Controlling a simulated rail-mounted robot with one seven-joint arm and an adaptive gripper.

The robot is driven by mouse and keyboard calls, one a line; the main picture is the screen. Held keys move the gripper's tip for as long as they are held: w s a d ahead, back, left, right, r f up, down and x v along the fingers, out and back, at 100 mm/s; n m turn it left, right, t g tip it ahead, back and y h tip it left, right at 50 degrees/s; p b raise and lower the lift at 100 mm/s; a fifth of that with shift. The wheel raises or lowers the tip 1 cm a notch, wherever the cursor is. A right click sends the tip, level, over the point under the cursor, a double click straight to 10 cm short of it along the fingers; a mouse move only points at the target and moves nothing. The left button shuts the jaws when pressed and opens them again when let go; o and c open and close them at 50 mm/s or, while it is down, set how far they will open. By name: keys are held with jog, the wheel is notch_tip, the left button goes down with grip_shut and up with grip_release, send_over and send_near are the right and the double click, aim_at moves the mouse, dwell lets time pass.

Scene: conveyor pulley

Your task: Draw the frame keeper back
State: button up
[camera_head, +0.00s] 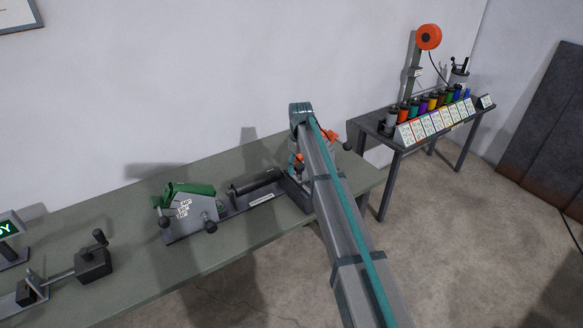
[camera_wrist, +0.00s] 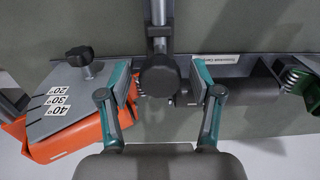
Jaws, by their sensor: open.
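In the wrist view a dark round knob (camera_wrist: 158,76) on a grey rod lies between the fingers of my open gripper (camera_wrist: 166,86). It looks like the frame keeper's handle, though I cannot confirm this. Both teal-edged fingertips appear apart from it. An orange frame (camera_wrist: 62,138) with a grey plate marked 20°, 30° and 40° is at the left. The black roller (camera_wrist: 245,90) is at the right. In the head view my arm hides most of the orange end and the keeper; the roller (camera_head: 256,182) and green side frame (camera_head: 187,207) show left of it.
The green-grey bench (camera_head: 140,275) carries a black block with a lever (camera_head: 93,262) at the left. A side table (camera_head: 388,139) with coloured canisters and an orange reel (camera_head: 428,37) stands at the right. A black knob (camera_wrist: 79,53) rises beside the angle plate.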

jog(key=shift+r+p, duration=1.6)
jog(key=shift+r, duration=1.9)
jog(key=s+d+f+m, duration=0.3)
jog(key=s+d+f, duration=1)
jog(key=s+f, duration=0.25)
jog(key=s+d+f+m, duration=0.2)
jog(key=s+d+f, duration=0.1)
jog(key=s, duration=0.4)
jog(key=s+d+f+m, duration=0.1)
jog(key=s+d+f, duration=0.3)
jog(key=s, duration=0.4)
jog(key=s+d+f+m, duration=0.2)
jog(key=s+d+f, duration=0.1)
jog(key=s, duration=0.4)
jog(key=s+f+g+b, duration=0.6)
jog(key=s+f, duration=1.9)
jog(key=s, duration=0.3)
jog(key=shift+s+g, duration=0.35)
jog(key=shift+g, duration=0.05)
